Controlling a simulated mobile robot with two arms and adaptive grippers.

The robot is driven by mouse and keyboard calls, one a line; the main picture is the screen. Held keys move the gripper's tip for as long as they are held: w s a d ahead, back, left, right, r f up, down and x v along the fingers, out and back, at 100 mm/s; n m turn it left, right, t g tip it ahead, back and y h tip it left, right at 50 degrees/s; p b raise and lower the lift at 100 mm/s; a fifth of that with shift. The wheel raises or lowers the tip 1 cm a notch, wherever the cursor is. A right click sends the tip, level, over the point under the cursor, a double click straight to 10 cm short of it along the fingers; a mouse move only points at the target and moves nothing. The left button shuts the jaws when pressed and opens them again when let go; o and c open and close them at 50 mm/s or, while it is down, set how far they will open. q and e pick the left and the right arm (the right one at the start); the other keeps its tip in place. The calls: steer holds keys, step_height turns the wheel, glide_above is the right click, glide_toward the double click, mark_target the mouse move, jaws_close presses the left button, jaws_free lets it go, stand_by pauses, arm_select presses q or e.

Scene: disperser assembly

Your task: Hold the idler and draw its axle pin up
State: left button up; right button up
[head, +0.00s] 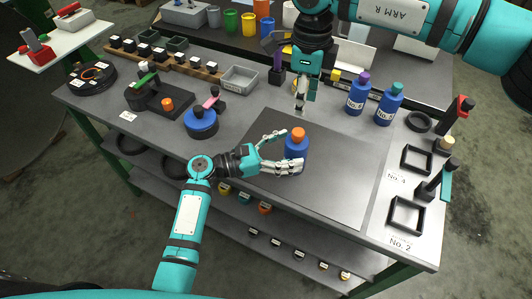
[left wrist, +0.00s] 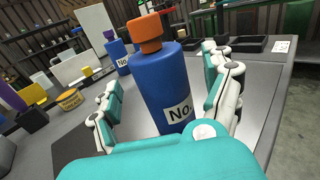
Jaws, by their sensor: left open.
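I cannot tell for sure which part is the idler. A blue round part (head: 201,124) with a dark knob and a pink piece on top sits on the grey table, left of centre. My left gripper (head: 286,150) is open, with its fingers on either side of a blue bottle (head: 297,149) with an orange cap. The bottle stands upright on the dark mat; in the left wrist view the bottle (left wrist: 163,85) is between the spread fingers. My right gripper (head: 302,104) points down above the mat's back edge, behind the bottle; its fingers look close together.
Two more blue bottles (head: 357,94) (head: 389,106) stand at the back right. A black fixture (head: 160,97) with a green lever is at the left. Black square frames (head: 407,215) and upright posts line the right edge. The dark mat (head: 335,190) is otherwise clear.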

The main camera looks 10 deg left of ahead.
mark_target(298, 131)
arm_select(q)
steer(key=shift+x, duration=1.3)
steer(key=shift+c, duration=0.3)
steer(key=c, duration=1.7)
steer(key=shift+o, duration=0.2)
arm_select(e)
steer(key=o, duration=0.3)
arm_select(q)
jaws_close()
arm_select(e)
step_height(298, 131, down, 11)
steer(key=m, duration=1)
steer(key=shift+r+m, duration=0.1)
steer(key=shift+m, duration=0.2)
